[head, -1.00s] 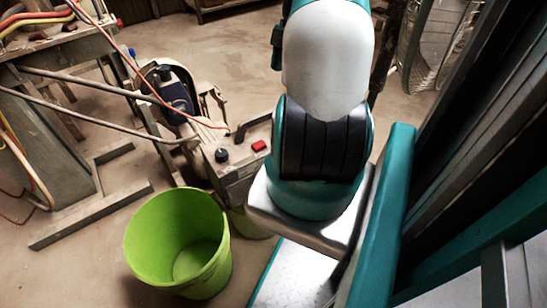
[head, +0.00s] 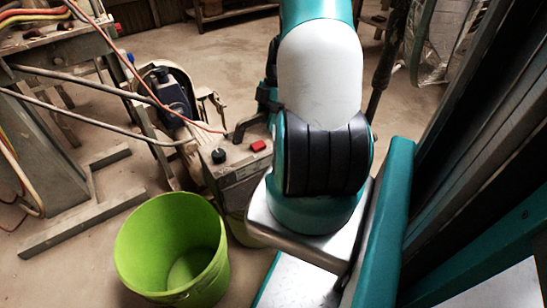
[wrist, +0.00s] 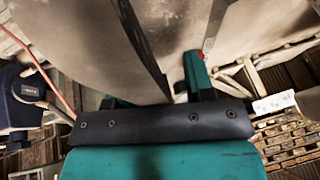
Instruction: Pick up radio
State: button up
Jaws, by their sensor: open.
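I cannot make out a radio for certain in either view. My gripper (wrist: 170,55) shows in the wrist view above its dark mounting bar and teal body, with nothing visibly held in it. It is open, but its fingertips are hard to tell from the background. In the head view my arm rises in front of me and its gripper end is out of the picture. A dark blue object (wrist: 22,105) with a small label shows at the wrist view's left edge, clear of the gripper; I cannot tell what it is.
A lime green bucket (head: 135,240) stands on the floor at lower left. Behind it is a machine (head: 240,165) with a black knob and red button. A workbench (head: 35,45) with hoses stands at far left. Bare floor (head: 225,70) shows behind. Pallets (wrist: 290,140) show at the wrist view's right.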

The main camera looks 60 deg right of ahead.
jog(key=shift+f, duration=0.2)
dwell(0.3)
grip_shut()
dwell(1.3)
